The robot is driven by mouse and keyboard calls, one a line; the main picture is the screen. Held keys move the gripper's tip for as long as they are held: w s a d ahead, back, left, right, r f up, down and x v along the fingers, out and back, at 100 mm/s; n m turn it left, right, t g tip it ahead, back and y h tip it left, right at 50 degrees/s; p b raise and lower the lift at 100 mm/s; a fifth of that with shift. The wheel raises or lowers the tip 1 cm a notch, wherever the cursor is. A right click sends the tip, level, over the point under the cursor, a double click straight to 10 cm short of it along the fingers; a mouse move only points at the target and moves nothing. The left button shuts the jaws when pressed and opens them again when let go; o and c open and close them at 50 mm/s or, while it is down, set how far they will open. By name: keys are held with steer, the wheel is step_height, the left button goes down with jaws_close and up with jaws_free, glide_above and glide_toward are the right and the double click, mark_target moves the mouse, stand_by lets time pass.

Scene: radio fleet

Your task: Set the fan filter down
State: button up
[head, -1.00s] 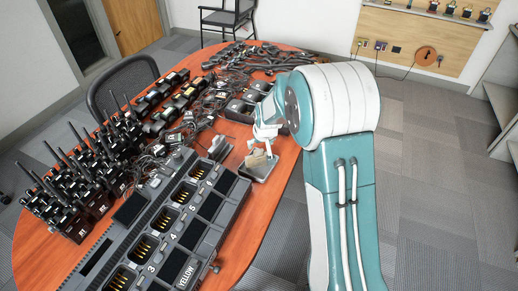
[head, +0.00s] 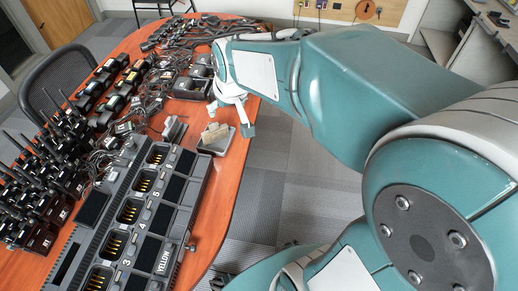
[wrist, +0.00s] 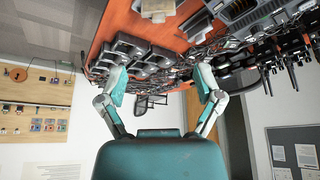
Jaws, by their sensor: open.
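A small tan piece (head: 214,133), which may be the fan filter, sits in a shallow pale grey tray (head: 222,146) at the table's right edge. The tray also shows at the top of the wrist view (wrist: 156,14). My gripper (head: 230,117) is just beyond and above the tray in the head view, apart from the tan piece. In the wrist view my gripper (wrist: 161,84) has its two fingers spread wide with nothing between them.
A long multi-bay charger (head: 150,215) lies left of the tray. A chair (head: 55,85) is at the left. Carpeted floor (head: 285,190) is clear to the right.

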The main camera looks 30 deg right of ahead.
steer(key=s+r, duration=0.3)
steer(key=s, duration=1.4)
steer(key=shift+s+t, duration=0.2)
steer(key=shift+t, duration=0.1)
steer(key=shift+a, duration=0.1)
